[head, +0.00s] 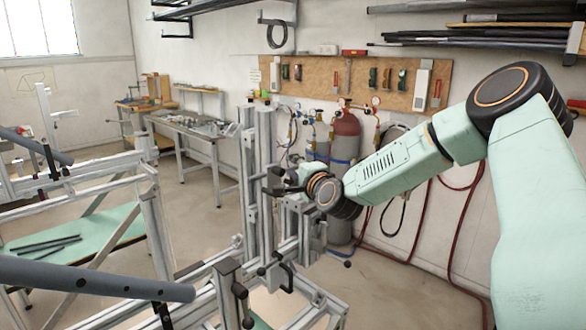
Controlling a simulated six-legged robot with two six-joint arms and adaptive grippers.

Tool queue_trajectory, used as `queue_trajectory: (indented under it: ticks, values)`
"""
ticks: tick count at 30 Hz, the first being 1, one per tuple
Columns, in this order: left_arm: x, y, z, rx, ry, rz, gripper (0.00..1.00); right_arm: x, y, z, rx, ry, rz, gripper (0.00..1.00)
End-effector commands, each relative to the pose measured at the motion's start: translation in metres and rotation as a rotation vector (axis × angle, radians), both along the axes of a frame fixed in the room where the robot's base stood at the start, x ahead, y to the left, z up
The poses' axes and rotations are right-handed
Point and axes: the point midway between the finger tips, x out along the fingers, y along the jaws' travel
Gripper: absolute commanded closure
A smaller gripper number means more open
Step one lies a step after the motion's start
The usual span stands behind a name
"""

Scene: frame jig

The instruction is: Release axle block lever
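My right gripper (276,181) is at the upright aluminium posts of the jig (250,190) in the middle of the head view. Its dark fingers point left and look apart, with nothing clearly held between them. Below it, a black lever handle (287,272) sits on the jig. Another black lever (241,292) hangs at the end of a nearer rail, and a small dark knob (347,263) sticks out at the right. I cannot tell which of these is the axle block lever. My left gripper is out of view.
Grey tubes (95,280) lie across the jig at the lower left. A green shelf (75,240) with dark rods is behind them. A workbench (195,128) stands at the back. Gas bottles (345,140) and red hoses are by the wall behind my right arm. The floor at lower right is clear.

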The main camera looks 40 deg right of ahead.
Motion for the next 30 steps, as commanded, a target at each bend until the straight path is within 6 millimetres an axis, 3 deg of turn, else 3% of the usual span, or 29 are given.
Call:
queue_trajectory:
  ticks: [11,30]
  values:
    - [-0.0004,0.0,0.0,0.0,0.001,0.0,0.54,0.0004,-0.0006,-0.0009,0.002,0.001,-0.001,1.0]
    - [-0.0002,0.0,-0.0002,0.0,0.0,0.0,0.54,0.0025,-0.0019,0.0005,0.0,-0.002,-0.003,1.0]
